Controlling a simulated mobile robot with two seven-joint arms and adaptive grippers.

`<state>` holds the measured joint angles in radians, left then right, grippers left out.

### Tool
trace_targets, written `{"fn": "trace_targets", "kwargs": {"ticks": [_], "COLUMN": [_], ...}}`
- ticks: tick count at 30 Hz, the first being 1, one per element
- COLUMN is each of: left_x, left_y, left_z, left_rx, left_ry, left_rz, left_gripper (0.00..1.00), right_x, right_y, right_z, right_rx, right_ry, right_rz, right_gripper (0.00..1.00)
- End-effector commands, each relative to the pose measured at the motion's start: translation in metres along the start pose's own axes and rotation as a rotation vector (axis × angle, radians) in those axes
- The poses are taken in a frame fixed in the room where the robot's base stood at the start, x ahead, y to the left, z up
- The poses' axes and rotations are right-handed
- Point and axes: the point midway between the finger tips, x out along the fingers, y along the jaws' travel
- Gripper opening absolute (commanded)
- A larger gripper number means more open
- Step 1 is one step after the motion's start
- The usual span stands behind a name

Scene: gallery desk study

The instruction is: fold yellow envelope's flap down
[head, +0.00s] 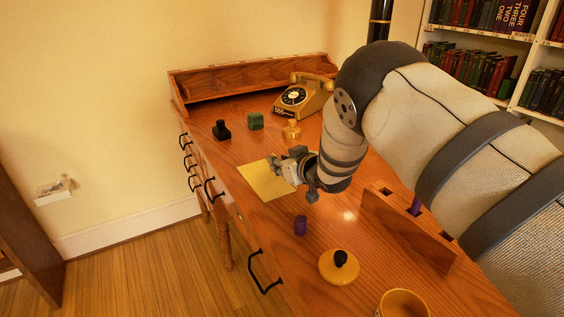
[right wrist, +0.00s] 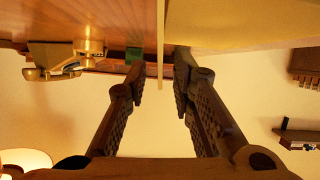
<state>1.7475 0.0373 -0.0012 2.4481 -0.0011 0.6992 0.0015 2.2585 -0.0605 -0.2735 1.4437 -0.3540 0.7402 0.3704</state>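The yellow envelope (head: 262,182) lies on the wooden desk near its left edge, partly hidden by my right gripper (head: 290,160). In the right wrist view, the envelope's flat body (right wrist: 245,22) spans the upper right. Its flap (right wrist: 160,45) shows as a thin yellow strip seen edge-on, standing out from the desk. My right gripper (right wrist: 160,80) is open, with one finger on each side of the flap. A gap shows between the flap and each finger. My left gripper is in neither view.
A black stamp (head: 221,131), a green block (head: 255,121), a brass knobbed piece (head: 292,130) and a telephone (head: 302,96) stand behind the envelope.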

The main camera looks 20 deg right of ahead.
Motion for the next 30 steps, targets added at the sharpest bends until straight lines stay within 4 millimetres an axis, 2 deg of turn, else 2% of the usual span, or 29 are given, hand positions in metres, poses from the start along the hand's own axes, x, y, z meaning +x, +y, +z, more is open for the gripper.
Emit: {"fn": "trace_targets", "kwargs": {"ticks": [2, 5, 12, 16, 21, 30], "left_x": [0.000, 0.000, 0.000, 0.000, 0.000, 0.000], "left_y": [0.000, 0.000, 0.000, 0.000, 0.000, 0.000], "left_z": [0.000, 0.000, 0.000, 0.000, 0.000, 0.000], "left_rx": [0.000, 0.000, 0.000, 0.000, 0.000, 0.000], "left_ry": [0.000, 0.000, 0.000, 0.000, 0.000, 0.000], "left_rz": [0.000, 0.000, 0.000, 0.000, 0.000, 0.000], "left_gripper": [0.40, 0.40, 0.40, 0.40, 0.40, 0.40], "right_x": [-0.003, -0.019, -0.084, -0.108, -0.120, -0.120], "right_y": [0.000, 0.001, 0.001, 0.000, 0.000, 0.000], "right_z": [0.000, -0.001, -0.001, 0.000, 0.000, 0.000], "right_rx": [0.000, 0.002, 0.002, 0.001, 0.000, 0.000], "right_ry": [0.000, -0.002, -0.001, -0.001, 0.000, 0.000], "right_rz": [0.001, 0.001, 0.002, 0.001, 0.000, 0.000], "right_gripper": [0.23, 0.23, 0.23, 0.23, 0.23, 0.23]}}
